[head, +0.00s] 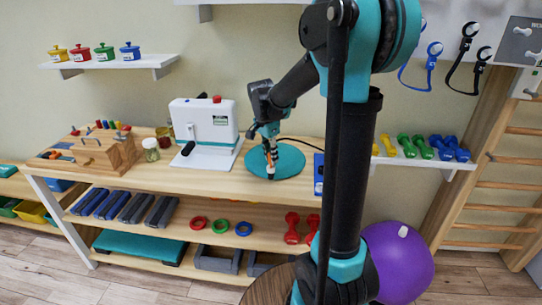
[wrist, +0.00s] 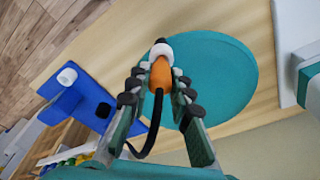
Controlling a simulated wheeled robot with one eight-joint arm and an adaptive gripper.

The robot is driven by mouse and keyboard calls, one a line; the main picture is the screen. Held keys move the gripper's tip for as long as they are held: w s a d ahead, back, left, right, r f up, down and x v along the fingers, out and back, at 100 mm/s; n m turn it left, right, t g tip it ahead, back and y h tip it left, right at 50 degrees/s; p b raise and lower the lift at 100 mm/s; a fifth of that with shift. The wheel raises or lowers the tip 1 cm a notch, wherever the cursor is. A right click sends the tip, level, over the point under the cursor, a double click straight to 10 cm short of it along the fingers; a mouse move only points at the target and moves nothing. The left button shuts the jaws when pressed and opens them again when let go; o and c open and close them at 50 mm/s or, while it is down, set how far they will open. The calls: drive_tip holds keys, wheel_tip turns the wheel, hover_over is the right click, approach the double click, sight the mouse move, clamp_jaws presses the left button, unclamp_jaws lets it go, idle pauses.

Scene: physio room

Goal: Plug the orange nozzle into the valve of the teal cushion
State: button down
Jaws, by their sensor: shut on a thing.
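The teal cushion (head: 290,163) is a flat disc lying on the wooden table; it fills the middle of the wrist view (wrist: 225,85). My gripper (head: 269,150) is over the cushion's near-left part, pointing down. In the wrist view my gripper (wrist: 158,92) is shut on the orange nozzle (wrist: 161,73), with a black hose trailing from its back. A white ring (wrist: 165,51) surrounds the nozzle's front end near the cushion's edge, with a small dark tip at it. I cannot tell whether this ring is the cushion's valve or how far the nozzle sits in it.
A blue stand (wrist: 75,100) with a white knob is beside the cushion. A white pump unit (head: 205,130) stands left of the cushion, with a wooden block (head: 105,150) farther left. A shelf with dumbbells (head: 420,148) is at right; a purple ball (head: 400,265) is below it.

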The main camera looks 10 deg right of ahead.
drive_tip(key=shift+f, duration=0.3)
drive_tip(key=c, duration=1.3)
unclamp_jaws()
drive_tip(key=shift+o, duration=0.2)
drive_tip(key=shift+r, duration=0.1)
drive_tip(key=shift+r, duration=3.4)
drive_tip(key=s+d+f+n+t, duration=0.1)
drive_tip(key=s+d+f+n, duration=0.1)
drive_tip(key=s+f+n, duration=0.4)
drive_tip(key=s+d+f+n+t+y, duration=0.1)
drive_tip(key=s+f+n, duration=0.5)
drive_tip(key=s, duration=1)
wheel_tip(320, 180, down, 3)
drive_tip(key=shift+d+f+n+t+y, duration=0.1)
drive_tip(key=shift+d+n+t+y, duration=0.2)
drive_tip(key=shift+d+t, duration=0.3)
